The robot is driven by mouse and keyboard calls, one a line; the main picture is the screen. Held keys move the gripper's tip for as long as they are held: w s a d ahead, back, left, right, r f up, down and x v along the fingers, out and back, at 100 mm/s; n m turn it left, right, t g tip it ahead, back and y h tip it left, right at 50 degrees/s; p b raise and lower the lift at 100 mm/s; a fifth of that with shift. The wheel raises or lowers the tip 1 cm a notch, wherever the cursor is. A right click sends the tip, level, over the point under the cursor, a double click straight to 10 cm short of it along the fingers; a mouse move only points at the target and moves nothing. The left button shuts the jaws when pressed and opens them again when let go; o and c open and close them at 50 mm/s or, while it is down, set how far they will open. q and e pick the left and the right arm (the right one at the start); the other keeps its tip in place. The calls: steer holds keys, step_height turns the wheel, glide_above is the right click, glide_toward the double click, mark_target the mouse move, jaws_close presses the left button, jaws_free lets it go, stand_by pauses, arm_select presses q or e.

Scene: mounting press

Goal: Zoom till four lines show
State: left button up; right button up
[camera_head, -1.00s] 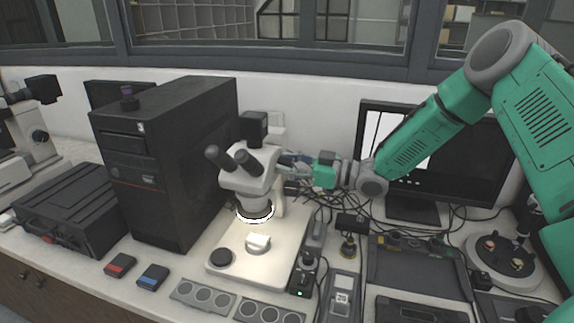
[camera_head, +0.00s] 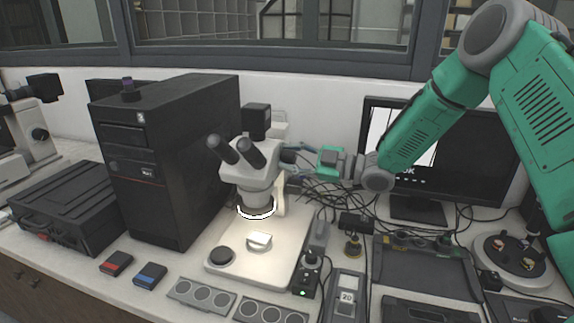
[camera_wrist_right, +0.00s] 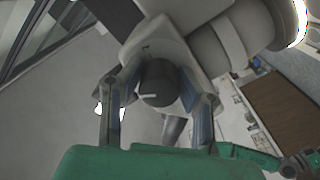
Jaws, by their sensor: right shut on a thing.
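The white stereo microscope (camera_head: 250,172) stands on its lit base at the middle of the bench. My right gripper (camera_head: 290,157) reaches its right side from the right. In the right wrist view a dark round knob (camera_wrist_right: 159,84) with a white mark sits between the two fingers of my right gripper (camera_wrist_right: 157,98), which is shut on it. The monitor (camera_head: 452,150) stands behind my right arm, which hides part of its screen. A white picture with a dark upright line shows at its left, with light letters, seemingly "OK", below. I cannot count all the lines. My left gripper is not in view.
A small light sample (camera_head: 259,242) lies under the ring light on the microscope base (camera_head: 280,262). A black computer tower (camera_head: 165,160) stands close at left. Cables and a black control box (camera_head: 310,278) crowd the right side. Red (camera_head: 117,263) and blue (camera_head: 150,275) boxes lie in front.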

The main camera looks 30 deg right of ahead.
steer(key=shift+s+d+f+n+b, duration=0.15)
steer(key=shift+f+n+b, duration=0.3)
steer(key=shift+n, duration=0.25)
steer(key=o, duration=1.1)
steer(key=shift+o, duration=0.2)
steer(key=shift+s+d+r, duration=0.1)
steer(key=shift+d+r, duration=0.1)
steer(key=shift+d, duration=0.15)
steer(key=shift+d, duration=0.1)
steer(key=v, duration=1.2)
